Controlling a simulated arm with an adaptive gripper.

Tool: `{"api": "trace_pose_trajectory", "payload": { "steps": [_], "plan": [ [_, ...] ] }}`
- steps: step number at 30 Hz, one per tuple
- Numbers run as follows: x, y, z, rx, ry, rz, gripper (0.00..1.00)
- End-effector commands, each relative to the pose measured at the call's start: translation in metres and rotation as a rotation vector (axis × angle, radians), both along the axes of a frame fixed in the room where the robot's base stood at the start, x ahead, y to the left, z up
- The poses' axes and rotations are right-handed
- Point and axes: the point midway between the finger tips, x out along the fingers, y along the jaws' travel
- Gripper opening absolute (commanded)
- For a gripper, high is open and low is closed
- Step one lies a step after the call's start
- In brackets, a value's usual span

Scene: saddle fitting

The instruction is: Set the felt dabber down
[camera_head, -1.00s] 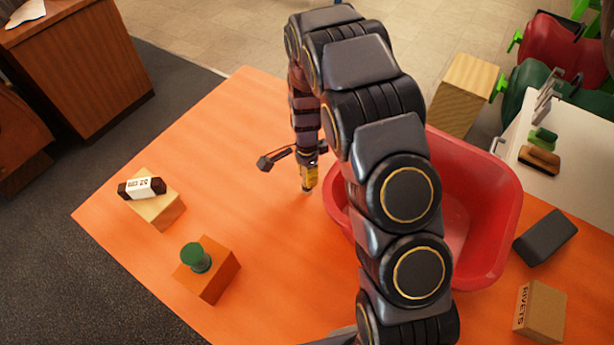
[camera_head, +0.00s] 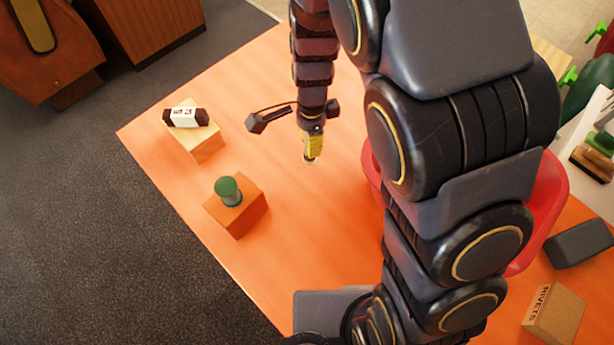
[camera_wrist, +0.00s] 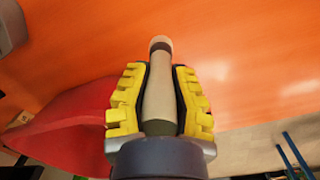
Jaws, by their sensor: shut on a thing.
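The felt dabber (camera_wrist: 158,95) is a pale, slim handle with a dark band and a light round tip. In the wrist view it lies lengthwise between the yellow ribbed pads of my gripper (camera_wrist: 160,98), which are shut on it. In the head view my gripper (camera_head: 313,146) points down over the orange table (camera_head: 290,240). Only the dabber's pale end (camera_head: 310,161) shows below the pads there. I cannot tell how high that end is above the table.
An orange-brown block (camera_head: 240,216) carrying a green knobbed piece (camera_head: 228,188) stands left of my gripper. A pale wooden block (camera_head: 203,146) holds a dark, white-labelled bar (camera_head: 184,117). A red tub (camera_head: 548,205), grey block (camera_head: 580,244) and rivets box (camera_head: 555,313) are right. Bare table lies between.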

Motion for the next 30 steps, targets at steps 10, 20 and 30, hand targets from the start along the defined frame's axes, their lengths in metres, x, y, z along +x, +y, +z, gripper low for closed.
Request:
{"api": "trace_pose_trajectory", "payload": {
  "steps": [10,20,30],
  "plan": [
    [-0.02,0.012,-0.032,-0.001,0.007,0.015,0.0],
    [-0.019,0.012,-0.068,-0.001,0.004,0.015,0.0],
    [-0.018,0.012,-0.082,0.001,-0.001,0.016,0.0]
  ]
}}
